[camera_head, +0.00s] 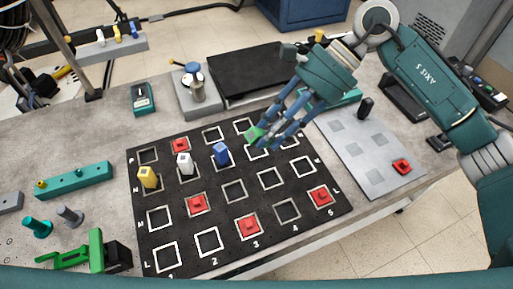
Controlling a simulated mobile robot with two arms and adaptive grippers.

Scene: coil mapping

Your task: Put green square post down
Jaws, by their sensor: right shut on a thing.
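My right gripper (268,138) reaches in from the upper right and is shut on the green square post (254,132). The post is over the back right part of the black grid mat (228,214), in the row of coloured posts, to the right of the blue post. The fingers hide part of the post and the squares beneath. I cannot tell whether its lower end touches the mat. A yellow post (147,177), a white post (184,163) and a blue post (221,154) stand in a row on the mat. My left gripper is not in view.
Red square pieces sit on the mat, one at the back (180,146) and others nearer the front (249,226). A grey plate (373,168) with a red piece (401,166) lies at right. A black tray (258,73) is behind. A green bracket (95,251) is at front left.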

